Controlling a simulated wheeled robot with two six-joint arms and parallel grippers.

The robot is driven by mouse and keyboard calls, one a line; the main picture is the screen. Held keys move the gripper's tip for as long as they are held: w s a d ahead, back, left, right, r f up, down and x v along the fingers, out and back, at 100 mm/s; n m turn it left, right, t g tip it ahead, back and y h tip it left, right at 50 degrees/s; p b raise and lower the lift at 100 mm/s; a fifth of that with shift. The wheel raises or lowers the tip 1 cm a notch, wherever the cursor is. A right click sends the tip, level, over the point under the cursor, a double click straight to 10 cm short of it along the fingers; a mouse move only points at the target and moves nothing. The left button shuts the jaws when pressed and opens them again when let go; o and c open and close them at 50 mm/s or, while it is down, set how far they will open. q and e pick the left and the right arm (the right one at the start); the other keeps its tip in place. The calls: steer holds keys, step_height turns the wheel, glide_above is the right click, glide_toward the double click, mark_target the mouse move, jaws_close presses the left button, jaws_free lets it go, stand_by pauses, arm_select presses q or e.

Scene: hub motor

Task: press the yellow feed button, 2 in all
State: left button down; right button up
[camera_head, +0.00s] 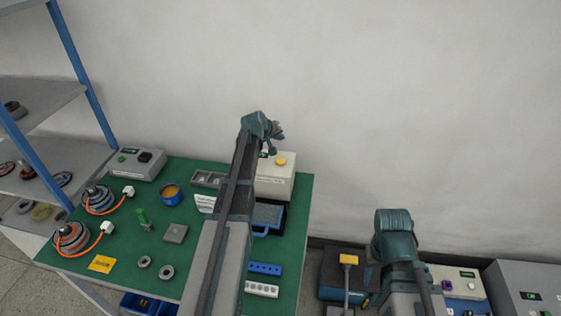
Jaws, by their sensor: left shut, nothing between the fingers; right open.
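The yellow feed button (281,161) sits on top of a cream box (273,188) at the back right of the green table. My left arm reaches over the table from the bottom of the view. My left gripper (277,132) is shut and empty, and appears just above and behind the button in the picture. Its height over the box is hard to tell, and no contact shows. The arm hides the left part of the box. My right gripper (371,279) is open at the lower right, away from the button, and partly hidden by its own arm.
The green table (112,222) holds motors with orange cables (73,236), a blue cup (171,194), a grey box (136,164), a blue tray (268,216) and strips (262,288). Shelves stand left. A yellow-topped lever (348,260) and grey control box (527,290) stand lower right.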

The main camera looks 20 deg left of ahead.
mark_target(280, 162)
arm_select(q)
steer(key=shift+f, duration=0.15)
step_height(280, 162, down, 9)
steer(key=b, duration=0.9)
steer(key=shift+r, duration=0.2)
stand_by(1.5)
steer(key=shift+f+b, duration=0.35)
steer(key=shift+f, duration=0.05)
steer(key=shift+f+b, duration=0.45)
steer(key=shift+b, duration=0.05)
stand_by(0.6)
steer(key=shift+r, duration=0.15)
steer(key=shift+r+p, duration=0.8)
steer(key=shift+p, duration=0.15)
